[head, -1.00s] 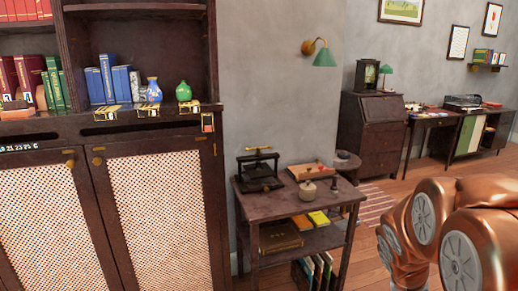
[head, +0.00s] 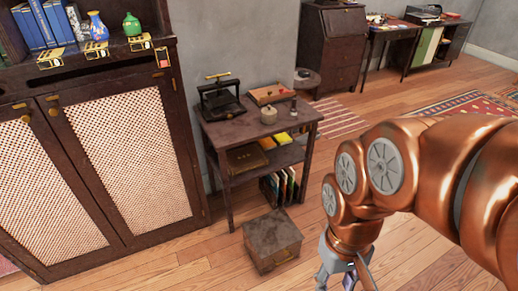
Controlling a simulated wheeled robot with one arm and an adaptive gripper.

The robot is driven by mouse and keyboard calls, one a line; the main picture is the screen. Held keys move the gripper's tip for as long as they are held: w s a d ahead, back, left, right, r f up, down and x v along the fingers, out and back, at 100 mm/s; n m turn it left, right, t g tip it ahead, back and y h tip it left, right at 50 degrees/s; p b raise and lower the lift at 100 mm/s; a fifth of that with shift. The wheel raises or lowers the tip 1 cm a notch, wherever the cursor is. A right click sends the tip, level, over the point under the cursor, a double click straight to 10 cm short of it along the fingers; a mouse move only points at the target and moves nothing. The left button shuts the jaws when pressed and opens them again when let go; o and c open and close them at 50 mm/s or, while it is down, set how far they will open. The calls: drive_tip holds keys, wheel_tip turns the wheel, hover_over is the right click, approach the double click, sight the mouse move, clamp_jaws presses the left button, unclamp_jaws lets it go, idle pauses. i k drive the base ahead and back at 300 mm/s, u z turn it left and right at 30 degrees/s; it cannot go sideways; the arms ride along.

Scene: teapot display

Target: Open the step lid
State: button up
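A dark brown box (head: 272,238) stands on the wooden floor in front of the small side table. It looks like the step. Its flat top looks closed, and a small metal fitting (head: 284,257) shows on its front side. My gripper (head: 338,281) hangs below my copper-coloured arm at the bottom edge, to the right of the box and apart from it. The fingertips are cut off by the frame edge, so their opening is hidden.
The side table (head: 258,127) behind the box bears a small press (head: 222,98), a lidded pot (head: 268,115) and a tray (head: 269,94). A tall cabinet (head: 110,170) with mesh doors stands at left. Bare floor (head: 225,268) surrounds the front of the box.

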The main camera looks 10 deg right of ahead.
sight(270, 234)
drive_tip(key=z, duration=1.25)
drive_tip(key=k, duration=0.8)
drive_tip(key=u, duration=1.45)
drive_tip(key=i, duration=0.5)
drive_tip(key=z, duration=0.1)
